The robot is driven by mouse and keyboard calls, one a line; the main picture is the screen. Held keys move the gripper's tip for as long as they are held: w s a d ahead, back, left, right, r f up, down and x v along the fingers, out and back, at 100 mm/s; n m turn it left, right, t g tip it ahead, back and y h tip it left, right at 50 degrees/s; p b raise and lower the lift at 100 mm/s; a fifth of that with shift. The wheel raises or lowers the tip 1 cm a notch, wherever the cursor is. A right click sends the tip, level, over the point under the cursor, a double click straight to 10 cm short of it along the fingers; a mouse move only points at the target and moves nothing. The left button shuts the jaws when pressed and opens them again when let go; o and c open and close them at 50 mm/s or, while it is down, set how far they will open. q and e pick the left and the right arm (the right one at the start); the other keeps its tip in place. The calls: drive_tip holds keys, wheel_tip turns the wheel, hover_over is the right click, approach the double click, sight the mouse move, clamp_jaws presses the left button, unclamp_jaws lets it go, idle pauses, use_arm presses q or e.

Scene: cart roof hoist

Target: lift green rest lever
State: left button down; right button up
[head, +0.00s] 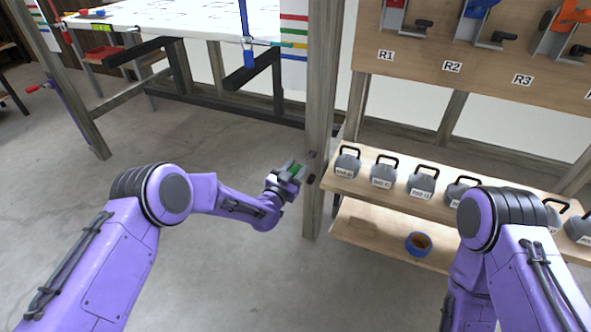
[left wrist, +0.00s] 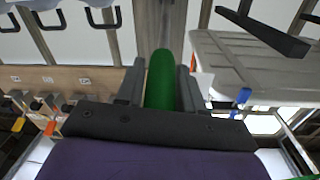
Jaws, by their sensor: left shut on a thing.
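The green rest lever (head: 295,170) shows as a short green grip beside the wooden post (head: 318,120) in the head view. My left gripper (head: 292,168) is shut on it, with one finger on each side. In the left wrist view the green lever (left wrist: 160,80) runs upright between the two fingers of my left gripper (left wrist: 161,85). Part of the lever is hidden by the gripper. My right arm comes in at the lower right of the head view, but its gripper is not in view.
A shelf (head: 350,190) with several grey labelled weights (head: 382,175) stands right of the post. A blue tape roll (head: 418,243) lies on the lower shelf. A board (head: 430,70) with hooks and labels hangs above. Open floor (head: 220,280) lies left of the post.

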sight(301, 164)
use_arm(q)
drive_tip(key=shift+w+r+p, duration=0.2)
drive_tip(key=shift+r+p, duration=0.45)
drive_tip(key=shift+r, duration=0.05)
drive_tip(key=r, duration=0.1)
drive_tip(key=w+r+g+p, duration=0.1)
drive_tip(key=g+y+p, duration=0.1)
drive_tip(key=shift+w+d+r, duration=0.2)
drive_tip(key=shift+d+r, duration=0.05)
drive_tip(key=shift+r, duration=0.15)
drive_tip(key=w+r+g, duration=0.1)
drive_tip(key=w+d+r+g+y+p, duration=0.1)
drive_tip(key=shift+w+r+g, duration=0.35)
drive_tip(key=shift+r+g, duration=0.05)
drive_tip(key=shift+w+d+r+g+y, duration=0.15)
drive_tip(key=shift+w+r+g, duration=0.25)
drive_tip(key=shift+w, duration=0.15)
drive_tip(key=shift+w+d+r+g+y, duration=0.15)
drive_tip(key=shift+w+r+g, duration=0.25)
drive_tip(key=shift+w, duration=0.1)
drive_tip(key=c, duration=0.8)
unclamp_jaws()
drive_tip(key=shift+f, duration=0.15)
